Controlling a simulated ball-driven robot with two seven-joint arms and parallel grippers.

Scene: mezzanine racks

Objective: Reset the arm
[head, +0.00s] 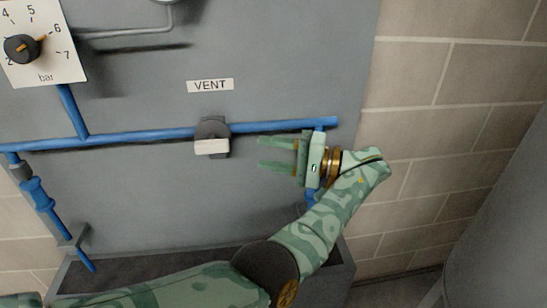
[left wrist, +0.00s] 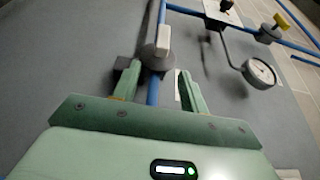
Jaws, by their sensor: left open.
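My left arm (head: 325,215), in green camouflage, comes in from the bottom and bends up to the right. Its left gripper (head: 268,154) points left in front of the grey panel, open, with nothing between its fingers. A dark round valve with a white handle (head: 212,147) sits on the blue pipe, a short way left of the fingertips and apart from them. In the left wrist view the open gripper (left wrist: 160,70) shows from behind, with the valve (left wrist: 156,52) ahead between its fingertips. My right gripper is out of view.
A VENT label (head: 210,86) is above the valve on the grey panel (head: 280,60). The blue pipe (head: 270,126) runs across just above the gripper. A bar dial (head: 40,45) is at upper left. A dark trough (head: 150,272) lies below. A block wall (head: 450,110) stands right.

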